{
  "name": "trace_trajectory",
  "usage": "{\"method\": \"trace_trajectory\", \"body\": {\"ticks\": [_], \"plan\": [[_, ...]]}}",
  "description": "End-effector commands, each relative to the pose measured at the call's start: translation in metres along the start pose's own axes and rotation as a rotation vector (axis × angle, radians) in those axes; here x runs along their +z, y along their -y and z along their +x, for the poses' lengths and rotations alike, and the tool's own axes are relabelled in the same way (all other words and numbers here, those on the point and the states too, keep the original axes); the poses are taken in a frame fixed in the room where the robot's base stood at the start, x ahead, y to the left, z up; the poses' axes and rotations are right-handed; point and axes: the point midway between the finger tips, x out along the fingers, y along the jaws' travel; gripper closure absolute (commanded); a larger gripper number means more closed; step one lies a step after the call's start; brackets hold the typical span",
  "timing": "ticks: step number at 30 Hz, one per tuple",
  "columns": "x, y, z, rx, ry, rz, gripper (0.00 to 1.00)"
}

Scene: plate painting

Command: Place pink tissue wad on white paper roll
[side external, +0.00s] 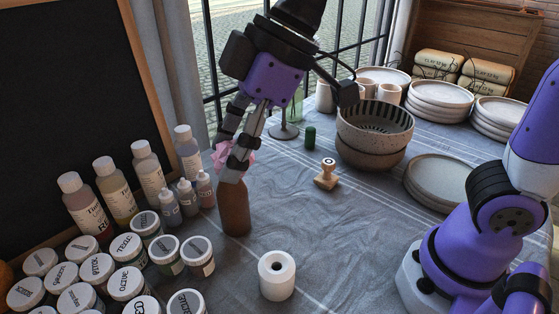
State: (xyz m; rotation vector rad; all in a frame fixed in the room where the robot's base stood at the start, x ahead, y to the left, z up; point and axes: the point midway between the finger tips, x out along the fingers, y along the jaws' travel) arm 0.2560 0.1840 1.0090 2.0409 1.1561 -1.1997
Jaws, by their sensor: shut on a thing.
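The pink tissue wad (221,156) is crumpled and shows at the left side of my gripper's fingers. My gripper (236,166) is shut on it, pointing down over the left-middle of the table. The fingertips are just above or in front of the top of a brown bottle-shaped vessel; I cannot tell whether they touch it. Much of the wad is hidden by the fingers. The white paper roll (277,275) stands upright at the front middle, with its dark core hole facing up. It is apart from my gripper, lower and to the right in the picture.
The brown vessel (234,208) stands beneath my gripper. Several paint jars (126,281) and bottles (150,179) crowd the left. A wooden stamp (326,175), a green jar (310,137), stacked bowls (372,134) and plates (441,180) stand right and behind. The cloth around the roll's right is clear.

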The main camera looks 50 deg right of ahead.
Motion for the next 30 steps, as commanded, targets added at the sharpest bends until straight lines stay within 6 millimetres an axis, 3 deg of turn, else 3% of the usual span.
{"method": "trace_trajectory", "body": {"ticks": [1, 3, 6, 15, 26, 30], "plan": [[0.006, 0.026, -0.003, -0.053, -0.005, -0.099, 0.56], [0.015, 0.057, -0.006, -0.122, -0.01, -0.222, 0.56], [0.027, 0.088, -0.011, -0.196, -0.017, -0.354, 0.56], [0.057, 0.142, -0.021, -0.33, -0.035, -0.592, 0.56], [0.078, 0.141, 0.018, -0.331, -0.032, -0.582, 0.56], [0.082, 0.129, 0.031, -0.327, -0.029, -0.577, 0.56]]}}
